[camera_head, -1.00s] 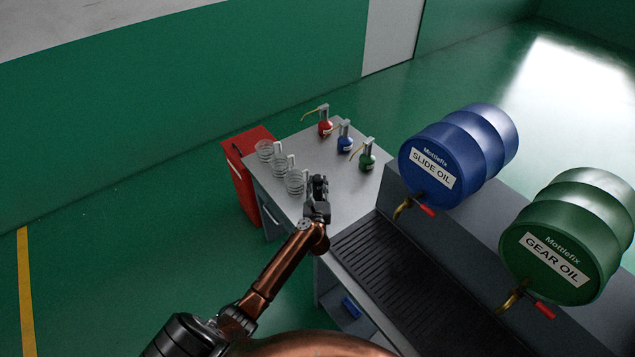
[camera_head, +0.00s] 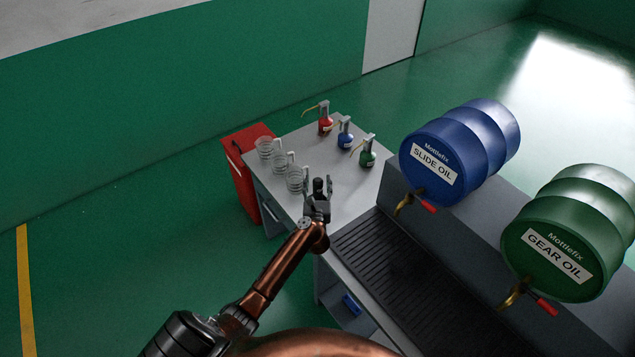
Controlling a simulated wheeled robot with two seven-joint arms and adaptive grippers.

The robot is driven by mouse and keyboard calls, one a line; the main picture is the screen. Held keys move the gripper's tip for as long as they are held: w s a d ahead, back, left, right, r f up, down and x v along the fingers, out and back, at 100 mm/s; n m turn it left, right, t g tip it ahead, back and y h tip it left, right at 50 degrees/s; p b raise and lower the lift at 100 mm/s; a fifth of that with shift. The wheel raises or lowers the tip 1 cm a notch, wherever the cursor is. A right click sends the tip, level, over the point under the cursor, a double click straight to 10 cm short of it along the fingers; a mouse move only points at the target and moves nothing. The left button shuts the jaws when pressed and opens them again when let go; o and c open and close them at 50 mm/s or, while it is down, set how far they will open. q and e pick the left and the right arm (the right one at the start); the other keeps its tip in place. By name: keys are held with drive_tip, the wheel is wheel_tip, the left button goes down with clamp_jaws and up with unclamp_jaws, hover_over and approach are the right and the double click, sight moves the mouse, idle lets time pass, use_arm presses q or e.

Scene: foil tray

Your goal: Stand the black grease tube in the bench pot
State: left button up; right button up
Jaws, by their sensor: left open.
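My left gripper (camera_head: 318,182) is open over the near part of the grey bench, just right of the nearest clear jug. A small dark upright shape (camera_head: 318,187) shows between its spread fingers. It looks like the black grease tube, standing clear of both fingertips, but it is too small to be sure. Its lower end is hidden by the gripper body. I cannot make out the bench pot, so I cannot tell whether the dark shape stands in it. My right gripper is not in view.
Several clear jugs (camera_head: 295,180) line the bench's left edge. Red (camera_head: 325,125), blue (camera_head: 345,140) and green (camera_head: 367,158) oil cans stand behind. Blue (camera_head: 435,160) and green (camera_head: 550,250) drums lie right, above a dark slatted drip grid (camera_head: 400,280). A red cabinet (camera_head: 243,185) adjoins the bench.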

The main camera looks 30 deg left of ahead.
use_arm(q)
drive_tip(key=shift+s+f, duration=0.1)
drive_tip(key=v, duration=1.2)
idle(0.4)
